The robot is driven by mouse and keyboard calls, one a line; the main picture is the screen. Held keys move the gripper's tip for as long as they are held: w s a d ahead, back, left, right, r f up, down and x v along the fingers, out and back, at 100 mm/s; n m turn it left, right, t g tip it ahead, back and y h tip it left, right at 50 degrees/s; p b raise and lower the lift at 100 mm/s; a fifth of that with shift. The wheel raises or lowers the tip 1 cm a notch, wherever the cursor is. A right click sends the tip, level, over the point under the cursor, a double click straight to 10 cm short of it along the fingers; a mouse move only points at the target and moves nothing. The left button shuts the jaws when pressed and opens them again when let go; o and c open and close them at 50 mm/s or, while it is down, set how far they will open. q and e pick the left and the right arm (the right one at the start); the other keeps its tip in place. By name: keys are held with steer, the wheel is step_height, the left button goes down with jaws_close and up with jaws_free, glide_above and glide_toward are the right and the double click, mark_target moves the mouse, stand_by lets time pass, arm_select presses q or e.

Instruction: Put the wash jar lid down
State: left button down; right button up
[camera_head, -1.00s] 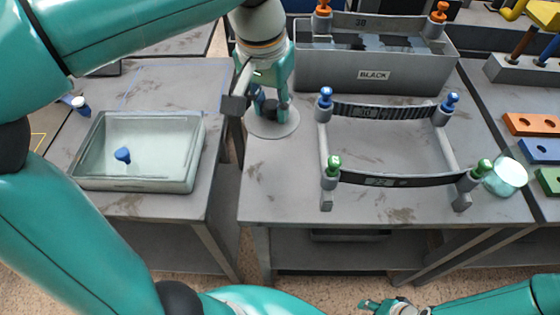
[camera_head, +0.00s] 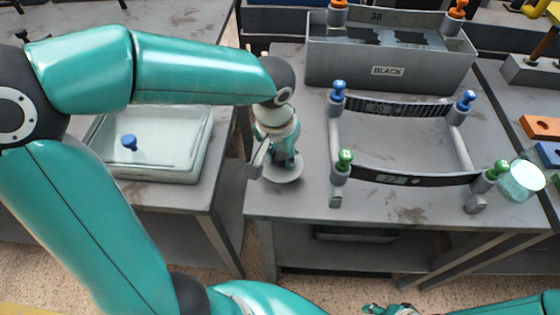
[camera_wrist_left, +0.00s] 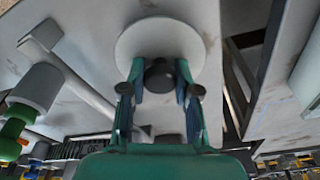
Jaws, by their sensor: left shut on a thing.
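The wash jar lid is a pale grey disc (camera_head: 284,176) with a dark knob, at the left side of the middle table near its front left corner. My left gripper (camera_head: 287,160) is above the disc and shut on the knob. In the left wrist view the disc (camera_wrist_left: 160,35) lies beyond the fingertips (camera_wrist_left: 160,88), which flank the dark knob. I cannot tell whether the disc touches the tabletop. A pale translucent round jar (camera_head: 521,180) stands at the table's right. My right gripper (camera_head: 388,309) is partly cut off at the bottom edge.
A rack (camera_head: 415,178) with blue and green knobs stands right of the lid. A grey bin labelled BLACK (camera_head: 345,72) is behind it. A glass tray (camera_head: 190,165) with a blue-knobbed piece (camera_head: 129,142) sits on the left table, across a gap.

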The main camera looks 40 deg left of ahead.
mark_target(277, 170)
arm_select(q)
steer(key=shift+f, duration=1.35)
steer(key=c, duration=0.8)
jaws_free()
steer(key=shift+f, duration=0.1)
steer(key=shift+c, duration=0.2)
steer(key=shift+r, duration=0.2)
step_height(277, 170, up, 12)
steer(key=s+p, duration=0.1)
steer(key=s, duration=0.1)
steer(key=shift+d+f, duration=0.1)
steer(key=shift+f, duration=0.05)
